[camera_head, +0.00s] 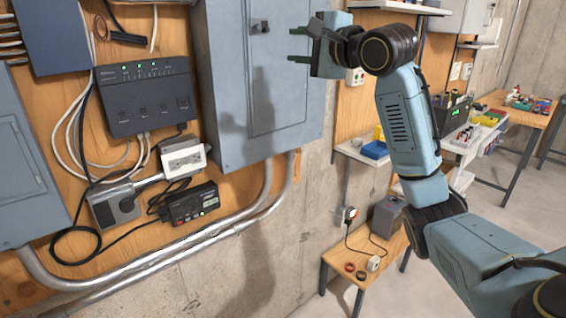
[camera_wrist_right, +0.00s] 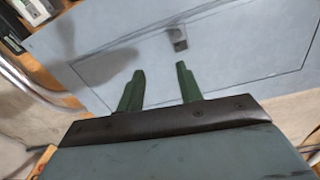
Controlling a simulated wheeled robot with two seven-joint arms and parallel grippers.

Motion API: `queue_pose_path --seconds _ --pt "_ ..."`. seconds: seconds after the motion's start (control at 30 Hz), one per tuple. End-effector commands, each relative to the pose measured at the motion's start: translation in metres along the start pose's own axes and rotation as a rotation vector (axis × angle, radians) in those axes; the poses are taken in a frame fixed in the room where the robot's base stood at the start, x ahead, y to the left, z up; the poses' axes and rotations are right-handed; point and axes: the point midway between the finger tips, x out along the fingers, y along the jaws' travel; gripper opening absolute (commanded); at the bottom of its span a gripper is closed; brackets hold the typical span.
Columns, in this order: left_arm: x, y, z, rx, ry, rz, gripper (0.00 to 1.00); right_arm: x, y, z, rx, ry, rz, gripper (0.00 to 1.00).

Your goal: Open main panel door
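The main panel (camera_head: 222,100) is a grey metal box on the wall, with its inset door (camera_head: 276,80) shut flat in the frame. A small dark latch (camera_head: 260,27) sits near the top left of the door. In the right wrist view the latch (camera_wrist_right: 178,38) lies beyond the fingertips, slightly right of the gap. My right gripper (camera_head: 300,43) points left toward the door, right of the latch and apart from it. Its two green fingers (camera_wrist_right: 160,78) are spread with nothing between them. My left gripper is in neither view.
A black router (camera_head: 147,95), cables and a power adapter (camera_head: 188,203) are mounted left of the panel. Metal conduits (camera_head: 150,258) run below it. A wooden stool (camera_head: 365,260) and a workbench (camera_head: 520,115) stand at the right. Floor is clear between them.

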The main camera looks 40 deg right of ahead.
Motion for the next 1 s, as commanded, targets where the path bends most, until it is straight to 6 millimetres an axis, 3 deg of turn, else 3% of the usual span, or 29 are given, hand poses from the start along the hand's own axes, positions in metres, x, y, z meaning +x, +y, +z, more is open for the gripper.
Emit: queue_pose_path --seconds 0.4,1.0 --pt "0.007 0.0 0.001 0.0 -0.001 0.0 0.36 0.043 0.073 -0.023 -0.076 0.033 0.093 0.36" --pt "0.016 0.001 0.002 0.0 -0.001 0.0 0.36 0.083 0.183 -0.048 -0.201 0.066 0.227 0.36"
